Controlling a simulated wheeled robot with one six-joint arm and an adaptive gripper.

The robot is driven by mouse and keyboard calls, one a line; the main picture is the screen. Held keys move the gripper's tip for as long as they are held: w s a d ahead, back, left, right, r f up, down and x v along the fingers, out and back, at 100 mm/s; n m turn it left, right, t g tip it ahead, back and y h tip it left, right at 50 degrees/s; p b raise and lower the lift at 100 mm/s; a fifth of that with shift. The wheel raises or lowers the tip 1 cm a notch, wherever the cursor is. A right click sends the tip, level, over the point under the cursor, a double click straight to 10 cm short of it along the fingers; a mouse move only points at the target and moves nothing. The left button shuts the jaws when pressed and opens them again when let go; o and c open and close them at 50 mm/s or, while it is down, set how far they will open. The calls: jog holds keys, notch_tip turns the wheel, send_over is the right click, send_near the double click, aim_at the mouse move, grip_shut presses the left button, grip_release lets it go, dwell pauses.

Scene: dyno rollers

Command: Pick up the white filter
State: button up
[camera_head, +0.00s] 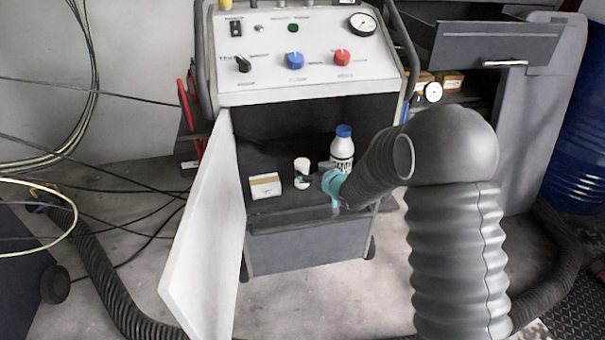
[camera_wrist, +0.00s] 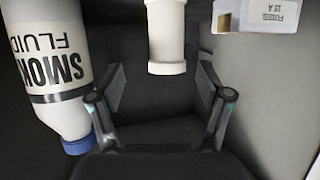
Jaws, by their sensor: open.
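The white filter (camera_head: 301,166) is a small white cylinder standing on the shelf of the open cabinet. In the wrist view the filter (camera_wrist: 166,38) is at the top centre, its flanged end facing the gap between my fingers. My gripper (camera_head: 311,178) reaches into the cabinet from the right, close beside the filter. In the wrist view my gripper (camera_wrist: 162,82) is open, one finger on each side and nothing between them. The filter looks just beyond the fingertips; I see no contact.
A smoke fluid bottle (camera_head: 342,147) with a blue cap stands right of the filter; it is close to my finger in the wrist view (camera_wrist: 48,65). A small fuse box (camera_head: 265,186) sits to the left. The open white door (camera_head: 203,240) bounds the left side.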

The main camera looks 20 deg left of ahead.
aim_at(305, 170)
jog(key=shift+s+a+p+x, duration=0.1)
jog(key=shift+s+x, duration=0.05)
jog(key=shift+x, duration=0.85)
jog(key=shift+s+a+p+x, duration=0.1)
jog(key=shift+x, duration=0.9)
jog(key=shift+s+a+p+x, duration=0.1)
jog(key=shift+s+x, duration=0.05)
jog(key=shift+x, duration=0.85)
jog(key=shift+f, duration=0.1)
jog(key=c, duration=1.3)
